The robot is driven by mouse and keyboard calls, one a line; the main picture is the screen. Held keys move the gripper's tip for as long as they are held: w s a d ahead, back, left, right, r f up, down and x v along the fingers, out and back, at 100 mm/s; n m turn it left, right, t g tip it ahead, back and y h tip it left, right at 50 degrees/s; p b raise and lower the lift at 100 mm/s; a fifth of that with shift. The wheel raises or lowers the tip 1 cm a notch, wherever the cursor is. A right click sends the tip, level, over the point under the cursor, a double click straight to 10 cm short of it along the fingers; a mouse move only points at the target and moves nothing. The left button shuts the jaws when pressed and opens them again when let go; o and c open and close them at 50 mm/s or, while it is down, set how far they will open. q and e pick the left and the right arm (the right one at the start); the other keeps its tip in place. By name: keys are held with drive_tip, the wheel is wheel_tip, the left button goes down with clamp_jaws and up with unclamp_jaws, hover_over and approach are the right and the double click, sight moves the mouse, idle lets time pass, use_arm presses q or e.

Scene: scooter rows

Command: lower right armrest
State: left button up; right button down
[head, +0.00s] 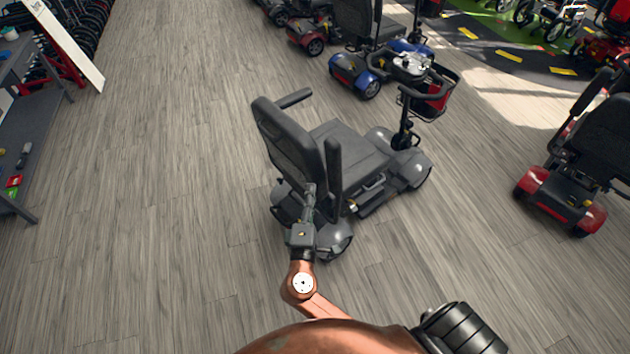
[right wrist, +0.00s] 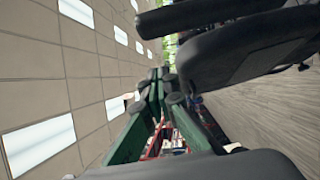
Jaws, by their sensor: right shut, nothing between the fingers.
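A grey mobility scooter (head: 350,150) stands on the wood floor, facing right. Its right armrest (head: 334,166), on the near side, is raised upright beside the black backrest (head: 290,140). The far armrest (head: 295,98) lies level. My right gripper (head: 311,190) is shut and empty, close by the backrest and the raised armrest; I cannot tell whether it touches either. In the right wrist view the closed fingers (right wrist: 158,88) point beside a dark padded seat part (right wrist: 245,48). My left gripper is not in view.
A blue scooter (head: 358,75) stands behind, and a red one (head: 560,200) at right. A grey shelf (head: 45,110) and a white sign board (head: 72,45) line the left. The floor left of the grey scooter is clear.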

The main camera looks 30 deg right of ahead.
sight(334, 170)
drive_tip(key=shift+s+d+x, duration=0.25)
drive_tip(key=shift+d+x, duration=0.1)
drive_tip(key=shift+x, duration=1.6)
drive_tip(key=shift+s+d+x, duration=0.3)
drive_tip(key=shift+d+x, duration=0.05)
drive_tip(key=shift+x, duration=1.65)
drive_tip(key=shift+s+d+x, duration=0.25)
drive_tip(key=shift+d+x, duration=0.1)
drive_tip(key=shift+x, duration=1.6)
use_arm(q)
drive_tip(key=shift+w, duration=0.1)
